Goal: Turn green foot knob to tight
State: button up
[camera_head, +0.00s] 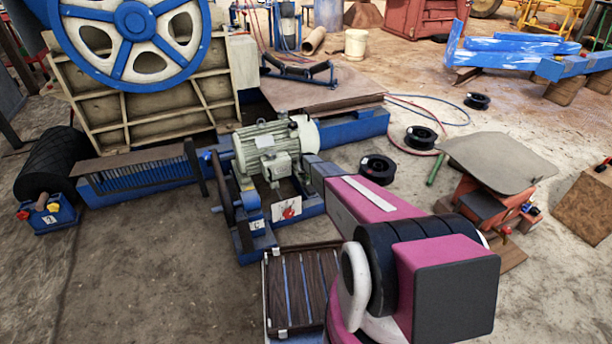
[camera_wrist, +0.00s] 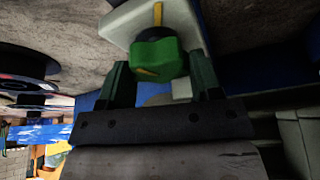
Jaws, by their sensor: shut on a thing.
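The green foot knob (camera_wrist: 158,56) is in the upper middle of the wrist view, in front of a pale plate (camera_wrist: 118,22). A yellow stripe marks the plate above the knob, and a slanted yellow mark shows on the knob's face. My gripper (camera_wrist: 158,64) has one dark green finger on each side of the knob and is shut on it. In the head view the green knob and my gripper are hidden behind my magenta arm, which reaches toward the grey-green motor (camera_head: 266,150).
A red knob on a white plate (camera_head: 288,212) sits on the blue frame below the motor. A slatted dark box (camera_head: 303,285) lies in front. Black reels (camera_head: 377,168) and a grey-topped stand (camera_head: 498,160) are at the right. Open floor lies at the front left.

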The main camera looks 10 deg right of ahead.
jog(key=m, duration=0.2)
jog(key=m+h, duration=0.1)
jog(key=m, duration=0.1)
jog(key=shift+m+g+h, duration=0.7)
jog(key=shift+m+h, duration=0.1)
jog(key=shift+m, duration=1.1)
jog(key=o, duration=0.9)
